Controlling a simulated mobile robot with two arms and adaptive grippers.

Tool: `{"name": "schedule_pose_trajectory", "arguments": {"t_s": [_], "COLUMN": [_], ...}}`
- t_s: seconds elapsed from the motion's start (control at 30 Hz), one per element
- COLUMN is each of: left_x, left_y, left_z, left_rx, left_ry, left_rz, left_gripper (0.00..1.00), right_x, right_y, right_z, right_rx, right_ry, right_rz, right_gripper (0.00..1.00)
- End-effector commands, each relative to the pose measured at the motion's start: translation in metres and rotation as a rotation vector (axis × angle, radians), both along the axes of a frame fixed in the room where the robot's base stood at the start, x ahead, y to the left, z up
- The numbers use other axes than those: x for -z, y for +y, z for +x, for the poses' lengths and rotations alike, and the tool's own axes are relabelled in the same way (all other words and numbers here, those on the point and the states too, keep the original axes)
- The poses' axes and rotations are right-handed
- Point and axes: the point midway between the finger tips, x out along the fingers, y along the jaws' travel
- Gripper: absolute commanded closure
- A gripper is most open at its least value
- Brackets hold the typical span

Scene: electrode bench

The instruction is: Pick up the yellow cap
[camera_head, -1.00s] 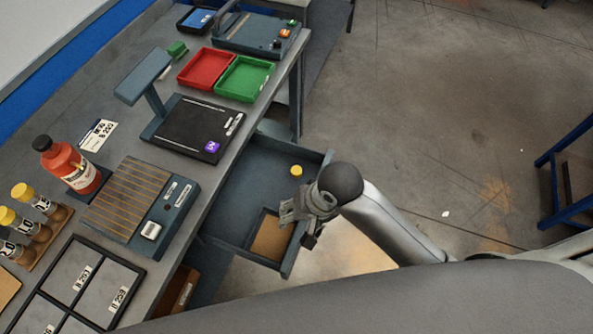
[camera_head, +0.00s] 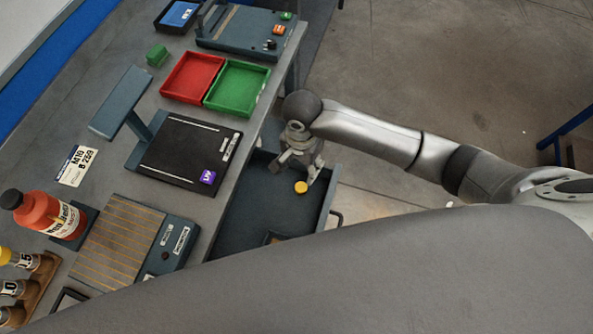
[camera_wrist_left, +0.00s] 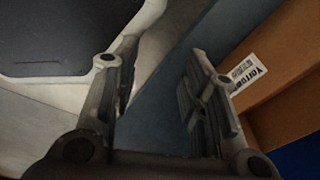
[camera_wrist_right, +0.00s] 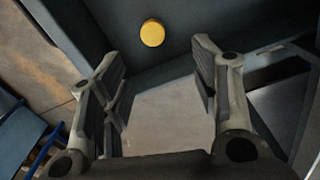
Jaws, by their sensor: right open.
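The yellow cap (camera_head: 301,187) lies in the open blue-grey drawer (camera_head: 240,213), toward its far right part in the head view. My right gripper (camera_head: 298,166) is over the drawer, close to the cap in the picture. In the right wrist view the cap (camera_wrist_right: 152,33) shows beyond the fingertips, and the right gripper (camera_wrist_right: 158,75) is open and empty with a wide gap. My left gripper (camera_wrist_left: 160,60) shows only in its own wrist view; its fingers are apart with nothing between them.
The drawer's walls stand around the cap. On the bench above are a black UV plate (camera_head: 187,160), a green tray (camera_head: 237,87), a red tray (camera_head: 192,77) and a wooden-topped device (camera_head: 115,240). An orange-brown box (camera_wrist_left: 285,60) is beside my left gripper.

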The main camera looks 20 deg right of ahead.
Motion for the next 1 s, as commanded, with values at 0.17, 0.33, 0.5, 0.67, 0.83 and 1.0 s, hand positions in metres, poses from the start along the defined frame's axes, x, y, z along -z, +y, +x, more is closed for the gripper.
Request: {"name": "schedule_pose_trajectory", "arguments": {"t_s": [0.17,0.33,0.5,0.67,0.83,1.0], "left_x": [0.005,0.007,0.007,0.006,0.006,0.006], "left_y": [0.001,0.003,0.003,0.001,0.000,0.000], "left_z": [-0.022,-0.052,-0.054,-0.033,-0.018,-0.024], "left_rx": [0.000,0.000,0.001,0.001,0.001,0.001], "left_ry": [0.030,0.075,0.078,0.046,0.023,0.032], "left_rz": [0.002,0.006,0.006,0.003,0.000,0.001], "left_gripper": [0.60,0.60,0.60,0.60,0.60,0.60], "right_x": [0.030,0.049,0.062,0.087,0.102,0.103], "right_y": [-0.001,-0.001,0.000,0.000,0.001,0.001], "right_z": [-0.002,-0.001,-0.004,-0.009,-0.009,-0.009], "right_rx": [0.002,0.001,0.000,0.000,0.000,-0.001], "right_ry": [0.004,0.002,0.002,0.002,-0.001,-0.001], "right_rz": [-0.003,-0.003,-0.002,-0.003,-0.001,-0.001], "right_gripper": [0.44,0.44,0.44,0.44,0.44,0.44]}}
